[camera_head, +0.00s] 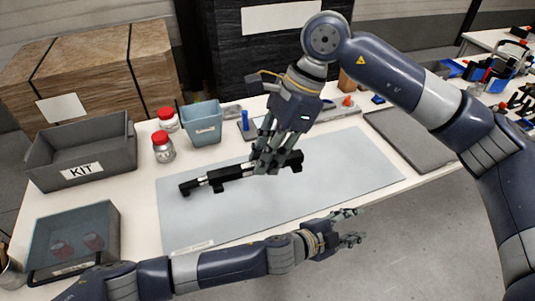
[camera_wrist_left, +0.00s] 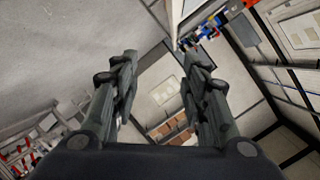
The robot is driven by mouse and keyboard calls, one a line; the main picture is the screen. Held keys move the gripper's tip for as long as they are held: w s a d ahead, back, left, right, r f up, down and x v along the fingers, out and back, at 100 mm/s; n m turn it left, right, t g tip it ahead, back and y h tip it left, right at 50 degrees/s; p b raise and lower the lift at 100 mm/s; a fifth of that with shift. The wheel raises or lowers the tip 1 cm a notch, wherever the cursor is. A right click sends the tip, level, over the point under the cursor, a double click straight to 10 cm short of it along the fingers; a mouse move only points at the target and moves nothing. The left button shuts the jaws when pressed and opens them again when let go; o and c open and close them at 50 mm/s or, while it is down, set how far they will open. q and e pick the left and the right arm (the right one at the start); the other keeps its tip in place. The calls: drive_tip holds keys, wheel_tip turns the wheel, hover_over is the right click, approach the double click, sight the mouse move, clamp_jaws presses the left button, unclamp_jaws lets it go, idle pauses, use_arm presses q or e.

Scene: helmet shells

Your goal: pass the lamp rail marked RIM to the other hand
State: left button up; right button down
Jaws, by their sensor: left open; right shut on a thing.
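A black lamp rail with lighter metal sections (camera_head: 218,178) is in the head view, above the grey mat; its RIM mark is not readable. My right gripper (camera_head: 267,168) is shut on it toward its right end, and the rail's longer part sticks out to the left. The fingers hide part of the rail. My left gripper (camera_head: 353,227) is open and empty, below and right of the rail, near the table's front edge and apart from the rail. In the left wrist view its fingers (camera_wrist_left: 160,75) are spread with nothing between them.
A grey mat (camera_head: 350,170) covers the table's middle. At the left stand a grey KIT bin (camera_head: 82,165), a lidded box (camera_head: 75,240), red-lidded jars (camera_head: 163,152) and a blue-grey bin (camera_head: 201,125). A grey plate (camera_head: 410,135) lies at the right.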

use_arm(q)
drive_tip(key=s+d+f+m+g+h, duration=0.1)
drive_tip(key=s+d+m, duration=0.15)
drive_tip(key=s, duration=0.35)
drive_tip(key=s+d+f+m+g+h, duration=0.1)
drive_tip(key=s+d+f+m+g, duration=0.15)
drive_tip(key=s, duration=0.35)
drive_tip(key=w+a+f+n+t+y, duration=0.45)
drive_tip(key=w+a+f+n, duration=0.35)
drive_tip(key=w+a+f, duration=0.25)
drive_tip(key=s+a+f+n+y, duration=0.2)
drive_tip(key=a+f+n+y, duration=0.15)
drive_tip(key=a+f, duration=0.6)
drive_tip(key=s+a+f+n+y, duration=0.2)
drive_tip(key=a+f+n, duration=0.3)
drive_tip(key=a+f, duration=0.45)
drive_tip(key=s+a+f+n+g+y, duration=0.1)
drive_tip(key=s+a+f, duration=0.3)
drive_tip(key=s+a, duration=0.4)
drive_tip(key=s+a+f+n+g+y, duration=0.2)
drive_tip(key=s+a, duration=0.6)
drive_tip(key=s, duration=0.4)
drive_tip(key=s+a+f+n+g+y, duration=0.1)
drive_tip(key=s+a+f+n+g, duration=0.2)
drive_tip(key=s, duration=0.7)
drive_tip(key=a+f+n, duration=0.2)
drive_tip(key=a+f, duration=0.2)
drive_tip(key=a, duration=0.1)
drive_tip(key=shift+s+f+y, duration=0.3)
drive_tip(key=shift+s+y, duration=0.1)
